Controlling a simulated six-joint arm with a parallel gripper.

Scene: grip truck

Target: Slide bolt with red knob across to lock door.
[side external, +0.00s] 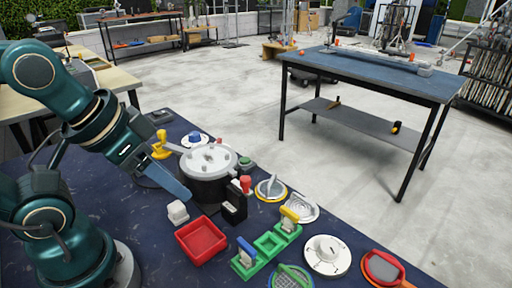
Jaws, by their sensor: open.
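A small red knob (245,184) stands on a black latch block (234,207) on the dark blue table. The bolt itself and the door are too small to make out. My gripper (182,192) points down and to the right, left of the block and apart from it. Its jaws are open with nothing seen between them; one blue-grey finger hides most of the other.
A lidded pot (209,158) stands just behind the block. A white cube (177,212) and a red tray (201,240) lie in front of my gripper. Green holders (266,246), a white dial (327,255) and round discs (271,188) crowd the right side.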

